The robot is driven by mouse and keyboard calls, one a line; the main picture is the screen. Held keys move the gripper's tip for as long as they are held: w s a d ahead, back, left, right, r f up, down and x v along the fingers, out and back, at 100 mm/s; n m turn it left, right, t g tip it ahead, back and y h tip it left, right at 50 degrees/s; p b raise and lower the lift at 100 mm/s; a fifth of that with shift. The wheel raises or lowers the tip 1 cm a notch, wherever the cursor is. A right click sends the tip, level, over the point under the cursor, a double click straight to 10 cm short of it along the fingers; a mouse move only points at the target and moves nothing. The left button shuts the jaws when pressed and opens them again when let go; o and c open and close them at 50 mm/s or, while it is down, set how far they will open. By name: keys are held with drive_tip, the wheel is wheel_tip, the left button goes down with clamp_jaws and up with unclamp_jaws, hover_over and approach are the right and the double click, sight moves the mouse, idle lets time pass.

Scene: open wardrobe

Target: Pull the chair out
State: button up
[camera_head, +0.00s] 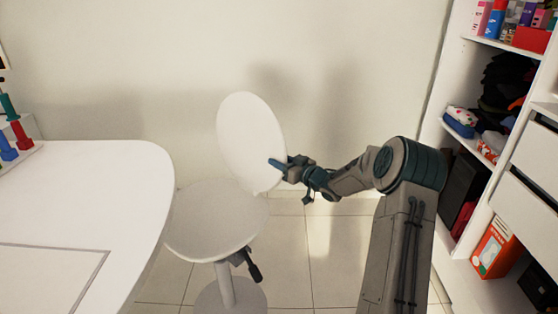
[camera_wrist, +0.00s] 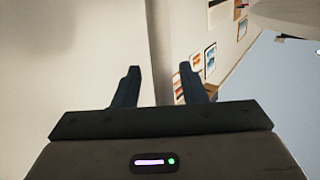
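The white chair has a round backrest (camera_head: 250,140), a round seat (camera_head: 215,222) and a single post on a round base (camera_head: 230,295). It stands beside the white table (camera_head: 130,170), with the seat's left side close to the table's curved edge. My gripper (camera_head: 278,163) is at the right edge of the backrest, one finger showing in front of its face. In the wrist view my gripper (camera_wrist: 160,72) has its fingers apart, with the pale backrest edge (camera_wrist: 160,45) running between them. Small gaps show on both sides, though contact deeper in is hidden.
A lever (camera_head: 254,270) sticks out under the seat. An open wardrobe (camera_head: 470,150) with filled shelves and drawers stands at the right. A wall is behind the chair. Colored items (camera_head: 15,135) stand at the table's far left.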

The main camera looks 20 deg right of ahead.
drive_tip(key=v, duration=1.2)
drive_tip(key=shift+s+d, duration=0.2)
drive_tip(key=shift+s, duration=0.05)
drive_tip(key=s+a+r+m+g+h+p, duration=0.35)
drive_tip(key=s+r+h+p, duration=0.3)
drive_tip(key=r+h, duration=0.5)
drive_tip(key=s+a+r+g+p, duration=0.1)
drive_tip(key=s+a+g+p, duration=0.1)
drive_tip(key=s, duration=0.7)
drive_tip(key=s+a+r+m+g+y+p, duration=0.1)
drive_tip(key=s+a+r+g+p, duration=0.1)
drive_tip(key=s+a, duration=0.3)
drive_tip(key=s+a+r+m+g+p, duration=0.1)
drive_tip(key=s+a+g, duration=0.3)
drive_tip(key=s, duration=1)
drive_tip(key=shift+r+g+y+p, duration=0.35)
drive_tip(key=shift+r+p, duration=0.4)
drive_tip(key=shift+p, duration=0.05)
